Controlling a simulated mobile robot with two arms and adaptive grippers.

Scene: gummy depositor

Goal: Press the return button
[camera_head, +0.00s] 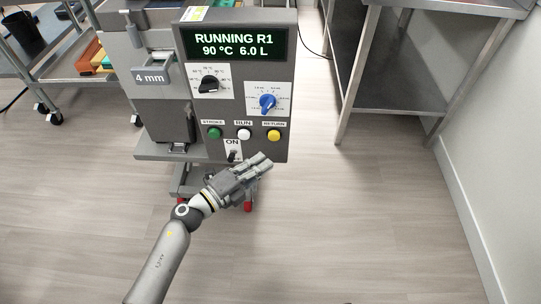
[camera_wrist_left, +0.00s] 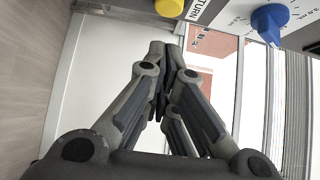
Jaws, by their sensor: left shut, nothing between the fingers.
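The return button is a yellow round button (camera_head: 273,135) under the RETURN label, at the lower right of the grey control panel (camera_head: 283,60). It also shows at the top of the left wrist view (camera_wrist_left: 169,7), partly cut off by the picture edge. My left gripper (camera_head: 266,160) is shut and empty, just below the yellow button in the head view and apart from it. In the left wrist view its fingertips (camera_wrist_left: 165,47) meet below the button. My right gripper is not in view.
A green button (camera_head: 214,132) and a white button (camera_head: 243,134) sit left of the yellow one. An ON switch (camera_head: 232,155) is below them. A blue knob (camera_head: 268,101) and a black knob (camera_head: 209,84) are above. The display reads RUNNING R1. A metal table (camera_head: 400,95) stands right.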

